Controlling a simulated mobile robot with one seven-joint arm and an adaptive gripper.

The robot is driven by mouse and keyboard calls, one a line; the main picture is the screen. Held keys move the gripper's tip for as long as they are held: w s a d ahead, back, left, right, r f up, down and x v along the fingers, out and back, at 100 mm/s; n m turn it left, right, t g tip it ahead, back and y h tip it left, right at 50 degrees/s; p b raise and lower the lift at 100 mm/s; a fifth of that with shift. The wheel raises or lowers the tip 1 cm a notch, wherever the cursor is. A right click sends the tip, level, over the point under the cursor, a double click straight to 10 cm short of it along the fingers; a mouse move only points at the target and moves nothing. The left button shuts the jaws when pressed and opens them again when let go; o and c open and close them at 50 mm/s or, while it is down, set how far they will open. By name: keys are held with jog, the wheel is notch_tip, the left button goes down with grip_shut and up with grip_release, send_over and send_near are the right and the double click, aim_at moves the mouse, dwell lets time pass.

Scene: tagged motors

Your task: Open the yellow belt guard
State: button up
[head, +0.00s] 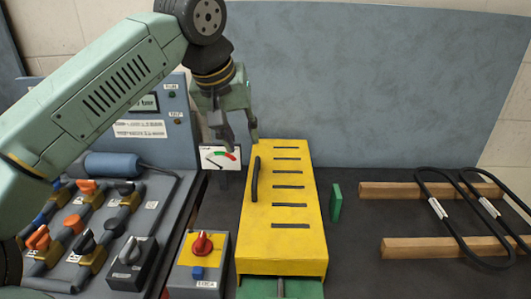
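The yellow belt guard (262,222) is a long box with several dark slots across its top, running away from me in the middle of the bench. A black bar handle (255,180) is on its left side. The guard looks closed, lying level over a green base (308,290) at its near end. My gripper (241,146) hangs above and beyond the handle, near the guard's far left corner. Its two fingers are apart with nothing between them. It looks clear of the handle, though the exact gap is hard to judge.
A red-knobbed switch box (214,268) stands left of the guard's near end. A panel of coloured switches (70,275) fills the left. A green block (336,202) and belts on wooden bars (420,247) are right.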

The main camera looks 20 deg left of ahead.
aim_at(255, 169)
jog(key=b+x, duration=0.3)
jog(key=x, duration=0.1)
jog(key=b+x, duration=0.3)
jog(key=x, duration=0.2)
jog(key=shift+s+f, duration=0.1)
jog(key=shift+s, duration=0.15)
jog(key=shift+b+x, duration=0.45)
jog(key=shift+x, duration=0.3)
jog(key=shift+w+d, duration=0.15)
jog(key=shift+c, duration=0.6)
grip_shut()
